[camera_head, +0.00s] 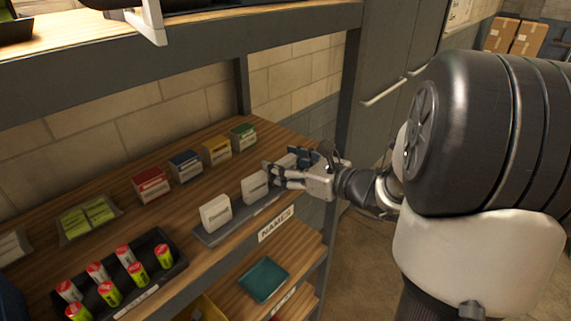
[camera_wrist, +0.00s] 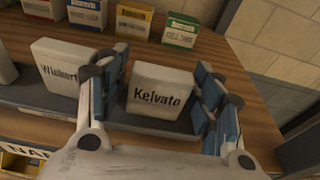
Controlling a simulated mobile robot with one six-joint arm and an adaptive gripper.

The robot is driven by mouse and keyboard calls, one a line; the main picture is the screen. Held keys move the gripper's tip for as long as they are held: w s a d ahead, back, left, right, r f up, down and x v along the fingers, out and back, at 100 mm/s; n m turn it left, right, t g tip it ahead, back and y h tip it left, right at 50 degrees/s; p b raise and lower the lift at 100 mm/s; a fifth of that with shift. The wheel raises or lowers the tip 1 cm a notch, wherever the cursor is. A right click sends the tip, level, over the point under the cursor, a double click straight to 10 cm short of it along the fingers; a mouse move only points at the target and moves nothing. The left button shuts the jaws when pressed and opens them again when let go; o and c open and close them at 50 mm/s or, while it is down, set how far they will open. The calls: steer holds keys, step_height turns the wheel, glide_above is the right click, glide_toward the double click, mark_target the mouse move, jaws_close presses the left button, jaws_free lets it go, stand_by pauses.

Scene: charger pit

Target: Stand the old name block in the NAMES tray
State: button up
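The dark grey NAMES tray (camera_head: 214,236) lies along the shelf's front edge, its label below it. White name blocks stand upright in it: one at the left (camera_head: 215,212), one in the middle (camera_head: 255,186), and one at the right end, partly hidden by my gripper (camera_head: 283,172). In the wrist view the right block reads "Kelvato" (camera_wrist: 160,92). The block beside it (camera_wrist: 62,72) has its name partly covered by my left finger. My gripper (camera_wrist: 160,88) is open, with one finger on each side of the Kelvato block and a gap visible at the left. Which block is the old one cannot be told.
Red (camera_head: 151,184), blue (camera_head: 185,166), yellow (camera_head: 217,150) and green (camera_head: 243,137) card boxes stand in a row behind the tray. A black tray of small cylinders (camera_head: 160,245) is at the left. A grey shelf post (camera_head: 345,95) rises behind my gripper.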

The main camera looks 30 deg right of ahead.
steer(key=shift+o, duration=0.2)
steer(key=shift+r, duration=0.2)
steer(key=shift+s+d+r, duration=0.1)
steer(key=shift+s+d, duration=0.05)
steer(key=shift+s, duration=0.15)
steer(key=p+v, duration=0.1)
steer(key=v, duration=1)
steer(key=shift+s, duration=0.2)
